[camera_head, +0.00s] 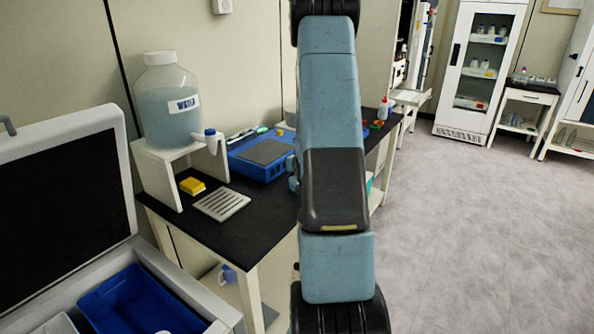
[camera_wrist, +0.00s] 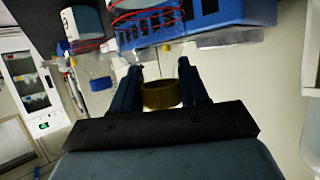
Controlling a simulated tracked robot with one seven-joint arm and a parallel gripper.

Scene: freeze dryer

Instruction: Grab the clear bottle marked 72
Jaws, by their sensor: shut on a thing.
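In the wrist view my gripper (camera_wrist: 160,80) has its two dark fingers around a yellow-brown cap (camera_wrist: 160,95). The fingers stand a little apart with the capped thing between them. A pale, see-through body seems to lie beyond the cap, so it looks like a clear bottle (camera_wrist: 159,70). No number 72 can be read on it. In the head view my own arm hides the gripper and the bottle.
A blue rack or basket (camera_wrist: 220,18) is close beyond the fingers, with a blue-capped bottle (camera_wrist: 100,83) to the left. In the head view a large WASTE-style jug (camera_head: 167,110) stands on a white stand, beside a blue tray (camera_head: 250,168) on the dark bench (camera_head: 240,236). Open floor lies right.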

